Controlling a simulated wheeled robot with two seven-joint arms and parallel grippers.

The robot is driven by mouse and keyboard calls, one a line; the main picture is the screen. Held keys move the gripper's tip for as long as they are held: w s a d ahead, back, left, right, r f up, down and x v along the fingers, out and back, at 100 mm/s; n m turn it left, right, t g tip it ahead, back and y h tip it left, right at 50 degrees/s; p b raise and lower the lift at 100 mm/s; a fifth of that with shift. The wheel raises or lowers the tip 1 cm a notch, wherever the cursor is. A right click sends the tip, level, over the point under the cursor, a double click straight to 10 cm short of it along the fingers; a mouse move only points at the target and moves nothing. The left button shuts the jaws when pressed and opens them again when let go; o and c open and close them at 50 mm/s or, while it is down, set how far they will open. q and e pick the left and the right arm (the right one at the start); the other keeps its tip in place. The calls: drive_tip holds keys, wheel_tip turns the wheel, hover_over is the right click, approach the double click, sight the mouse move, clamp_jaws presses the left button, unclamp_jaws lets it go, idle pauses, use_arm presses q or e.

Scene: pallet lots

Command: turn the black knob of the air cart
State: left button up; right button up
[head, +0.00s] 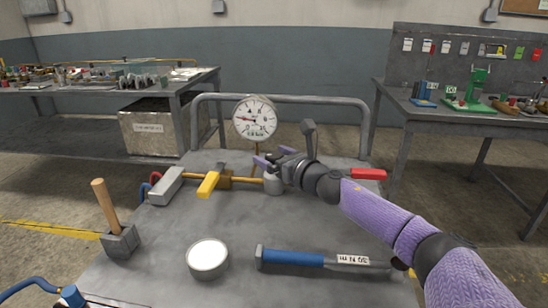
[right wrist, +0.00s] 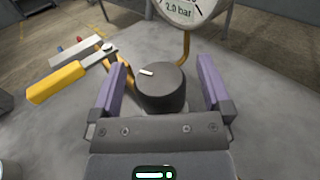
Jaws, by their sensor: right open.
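The black knob (right wrist: 162,88) stands between the two purple fingers of my right gripper (right wrist: 161,88) in the right wrist view. A short white mark shows on its top. The fingers are open, one on each side, with visible gaps to the knob. In the head view my right gripper (head: 273,157) is over the air cart (head: 225,225), just below the round gauge (head: 255,119), and it hides the knob. The gauge's lower part also shows in the right wrist view (right wrist: 190,8). My left gripper is not in view.
A yellow-handled valve (head: 209,184) lies left of my gripper, on the brass pipe. A wooden-handled tool (head: 106,215), a white-topped round tin (head: 208,256) and a blue-handled tool (head: 295,257) are on the cart. A grey rail (head: 300,98) runs behind, and a red handle (head: 369,174) is at right.

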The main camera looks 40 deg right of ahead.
drive_tip(key=c, duration=1.3)
drive_tip(key=shift+a+r+m+h+p, duration=0.1)
drive_tip(key=shift+r+m+h+p, duration=0.1)
drive_tip(key=shift+m+h+p, duration=0.35)
drive_tip(key=m+h+p, duration=0.1)
drive_tip(key=h+p, duration=0.1)
drive_tip(key=m+g+h+p, duration=0.1)
drive_tip(key=h+p, duration=0.1)
drive_tip(key=shift+r+m+h, duration=0.1)
drive_tip(key=shift+m+h, duration=0.15)
drive_tip(key=m+g+h+p, duration=0.1)
drive_tip(key=h, duration=0.1)
drive_tip(key=shift+m+h, duration=0.3)
drive_tip(key=shift+m, duration=0.1)
drive_tip(key=shift+f+m+g+h+p, duration=0.25)
drive_tip(key=shift+m+g+h+p, duration=0.15)
drive_tip(key=shift+g+h, duration=0.1)
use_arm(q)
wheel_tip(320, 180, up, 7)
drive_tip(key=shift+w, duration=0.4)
use_arm(e)
drive_tip(key=shift+h, duration=0.3)
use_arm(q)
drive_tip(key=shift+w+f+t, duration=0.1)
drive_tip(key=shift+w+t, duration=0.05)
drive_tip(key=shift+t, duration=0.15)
